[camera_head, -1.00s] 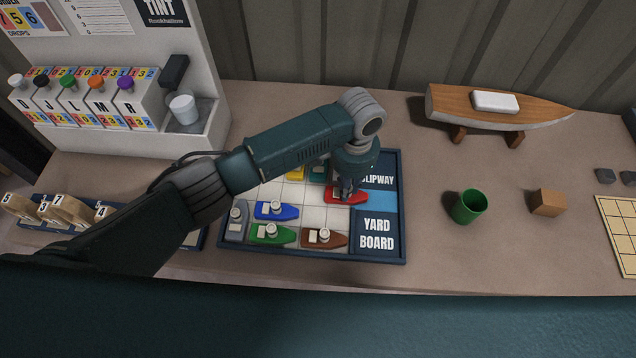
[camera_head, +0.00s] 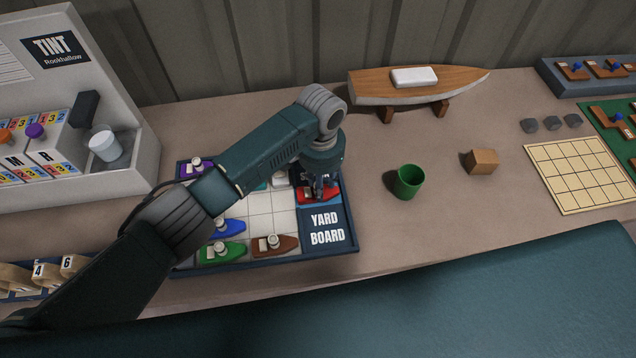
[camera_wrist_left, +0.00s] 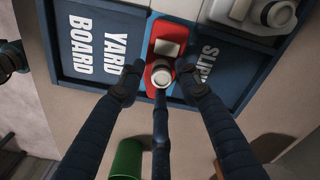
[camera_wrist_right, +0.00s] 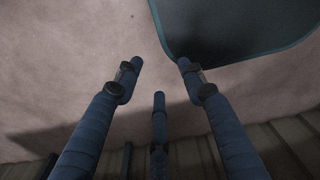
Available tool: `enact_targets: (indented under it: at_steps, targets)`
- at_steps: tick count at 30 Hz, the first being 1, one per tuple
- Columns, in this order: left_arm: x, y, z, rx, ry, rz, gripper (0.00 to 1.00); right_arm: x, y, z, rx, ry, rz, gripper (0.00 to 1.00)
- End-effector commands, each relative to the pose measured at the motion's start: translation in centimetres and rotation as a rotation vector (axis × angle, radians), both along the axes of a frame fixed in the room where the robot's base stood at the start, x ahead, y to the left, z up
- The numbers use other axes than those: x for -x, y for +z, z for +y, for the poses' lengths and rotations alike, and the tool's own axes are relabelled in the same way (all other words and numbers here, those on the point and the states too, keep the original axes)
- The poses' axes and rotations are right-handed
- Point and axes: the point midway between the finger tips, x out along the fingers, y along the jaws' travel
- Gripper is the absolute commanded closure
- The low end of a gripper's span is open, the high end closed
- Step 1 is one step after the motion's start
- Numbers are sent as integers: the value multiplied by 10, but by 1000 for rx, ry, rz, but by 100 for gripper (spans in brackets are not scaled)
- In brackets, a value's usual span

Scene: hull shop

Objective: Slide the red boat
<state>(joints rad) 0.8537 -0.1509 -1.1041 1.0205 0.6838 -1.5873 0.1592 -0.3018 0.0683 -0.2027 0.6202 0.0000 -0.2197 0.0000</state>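The red boat (camera_head: 318,196) lies in the slipway lane at the right side of the yard board (camera_head: 330,259), between the two dark label panels. In the left wrist view the red boat (camera_wrist_left: 154,52) shows a pale block and a round funnel. My left gripper (camera_head: 320,190) is down at the boat. In its wrist view the left fingers (camera_wrist_left: 160,78) stand apart around the funnel, with no clear grip on it. My right gripper (camera_wrist_right: 160,68) is open and empty above a bare surface; it is out of the head view.
Blue (camera_head: 226,228), green (camera_head: 222,254), brown (camera_head: 272,245) and purple (camera_head: 197,166) boats sit on the board. A green cup (camera_head: 408,182) and a wooden block (camera_head: 482,161) stand to the right. A model hull (camera_head: 415,86) is behind. Bench between board and cup is clear.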

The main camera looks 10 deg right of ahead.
Motion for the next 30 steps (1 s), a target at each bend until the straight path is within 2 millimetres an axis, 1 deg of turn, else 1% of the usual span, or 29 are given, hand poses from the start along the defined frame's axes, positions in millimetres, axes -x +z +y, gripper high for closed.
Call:
enact_targets:
  at_steps: [5, 8, 11, 14, 24, 27, 30]
  targets:
    - [0, -1, 2, -5, 2, 1, 63, -2, 0, -5, 6, 1, -3, 60]
    - [0, -1, 3, -6, 2, 0, 63, -4, 0, -14, 16, 3, -4, 60]
    - [-1, 5, 3, -6, 2, 0, 63, -4, 0, -14, 17, 1, -5, 60]
    - [-1, 19, 2, -5, 1, -1, 63, -3, 0, -13, 15, 2, -3, 60]
    - [-1, 90, 1, -3, 0, -2, 63, -2, 0, -11, 13, 1, -2, 60]
    - [-1, 104, 1, -4, 0, 0, 63, -2, 0, -11, 12, 1, -2, 60]
    - [-1, 114, 1, -4, 0, 0, 63, -2, 0, -11, 12, 1, -2, 60]
